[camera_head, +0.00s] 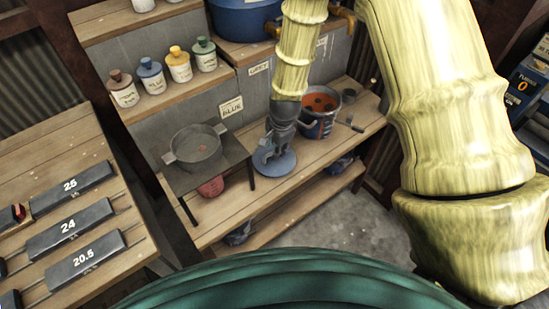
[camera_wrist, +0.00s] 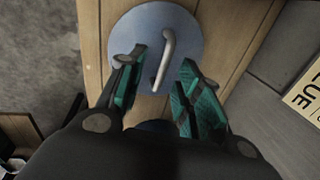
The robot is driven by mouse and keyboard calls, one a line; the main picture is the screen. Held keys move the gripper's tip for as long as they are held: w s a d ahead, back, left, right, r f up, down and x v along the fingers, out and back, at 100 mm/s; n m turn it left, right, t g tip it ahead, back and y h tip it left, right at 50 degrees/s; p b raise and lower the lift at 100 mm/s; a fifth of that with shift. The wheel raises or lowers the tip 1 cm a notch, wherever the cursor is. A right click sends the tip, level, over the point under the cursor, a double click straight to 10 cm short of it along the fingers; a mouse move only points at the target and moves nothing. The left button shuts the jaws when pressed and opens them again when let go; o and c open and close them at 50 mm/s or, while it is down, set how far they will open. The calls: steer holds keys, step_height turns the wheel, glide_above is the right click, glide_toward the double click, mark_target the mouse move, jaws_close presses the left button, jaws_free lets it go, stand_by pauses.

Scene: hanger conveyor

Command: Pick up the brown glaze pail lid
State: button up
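A round blue-grey lid (camera_head: 275,163) lies flat on the wooden bench, beside an open pail (camera_head: 318,118) with orange-brown contents. It also shows in the wrist view (camera_wrist: 135,30), with a pale bar handle (camera_wrist: 167,58) across its middle. My gripper (camera_wrist: 163,62) is open above the lid, its teal-padded fingers apart on either side of the handle. In the head view my gripper (camera_head: 272,145) points down at the lid and hides part of it. I cannot tell if the fingers touch the lid.
A grey pot (camera_head: 194,150) stands on a small raised stand left of the lid. Several capped bottles (camera_head: 180,66) line the shelf behind. A blue tub (camera_head: 243,18) is above. A label plate (camera_wrist: 305,95) is at the wrist view's right.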

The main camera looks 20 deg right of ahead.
mark_target(263, 163)
steer(key=shift+w+d+f+p, duration=0.1)
steer(key=shift+w+f+p, duration=0.2)
steer(key=shift+f, duration=0.3)
steer(key=shift+w+a+f+p, duration=0.1)
steer(key=shift+w+f+p, duration=0.15)
steer(key=shift+f, duration=0.35)
steer(key=shift+w+d+f+p, duration=0.1)
steer(key=shift+w+f+p, duration=0.1)
steer(key=shift+f+p, duration=0.3)
steer(key=shift+w+f, duration=0.15)
steer(key=shift+f, duration=0.8)
jaws_close()
